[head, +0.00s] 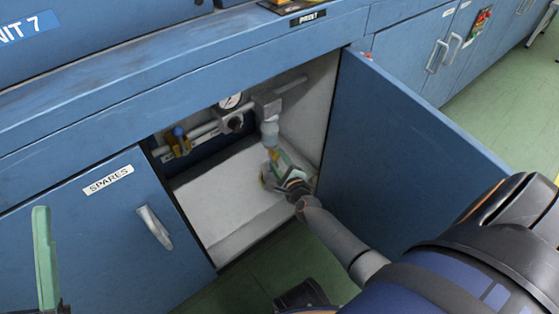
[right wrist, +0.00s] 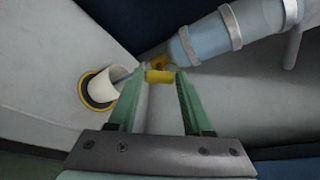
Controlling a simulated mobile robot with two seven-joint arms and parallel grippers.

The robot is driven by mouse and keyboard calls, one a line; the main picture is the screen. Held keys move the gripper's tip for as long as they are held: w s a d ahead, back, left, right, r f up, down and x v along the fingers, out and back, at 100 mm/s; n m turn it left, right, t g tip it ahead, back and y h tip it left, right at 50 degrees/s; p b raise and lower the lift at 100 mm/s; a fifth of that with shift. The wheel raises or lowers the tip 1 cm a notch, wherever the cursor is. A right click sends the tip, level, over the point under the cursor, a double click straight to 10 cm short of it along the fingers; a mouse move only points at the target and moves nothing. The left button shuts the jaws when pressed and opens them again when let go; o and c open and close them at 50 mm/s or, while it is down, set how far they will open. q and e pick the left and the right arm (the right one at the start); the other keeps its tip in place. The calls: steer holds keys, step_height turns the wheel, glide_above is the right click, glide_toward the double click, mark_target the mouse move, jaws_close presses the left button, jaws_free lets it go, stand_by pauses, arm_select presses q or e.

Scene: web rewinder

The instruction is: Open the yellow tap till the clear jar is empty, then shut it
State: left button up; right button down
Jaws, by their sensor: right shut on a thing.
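The clear jar (head: 270,132) hangs under a grey pipe fitting inside the open cupboard. It shows pale blue in the right wrist view (right wrist: 205,45); I cannot tell its liquid level. The yellow tap (right wrist: 158,76) is at the jar's lower end. My right gripper (right wrist: 160,80) is shut on the yellow tap, one green fingertip on each side. In the head view my right gripper (head: 279,165) is just below the jar and mostly hides the tap. My left gripper (head: 45,255) shows only as a green finger at the lower left, away from the cupboard.
A white cup-like opening with a yellow rim (right wrist: 98,92) is near the tap. A gauge (head: 231,101) and a blue-knobbed valve (head: 179,132) are on the pipe to the left. The open blue door (head: 400,150) stands right of my right arm.

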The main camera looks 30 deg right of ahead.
steer(key=shift+a+f+n+t+h+b, duration=0.15)
steer(key=shift+n+t+h+b, duration=0.1)
steer(key=shift+n, duration=0.3)
steer(key=shift+d+f+n+t+h+b, duration=0.15)
steer(key=shift+n+h+b, duration=0.1)
steer(key=shift+n, duration=0.3)
steer(key=n, duration=0.2)
steer(key=n+t+h, duration=0.1)
steer(key=n, duration=0.1)
steer(key=shift+a+f+t, duration=0.15)
steer(key=shift+f+t, duration=0.05)
steer(key=shift+t, duration=0.1)
steer(key=shift+c, duration=1.6)
jaws_free()
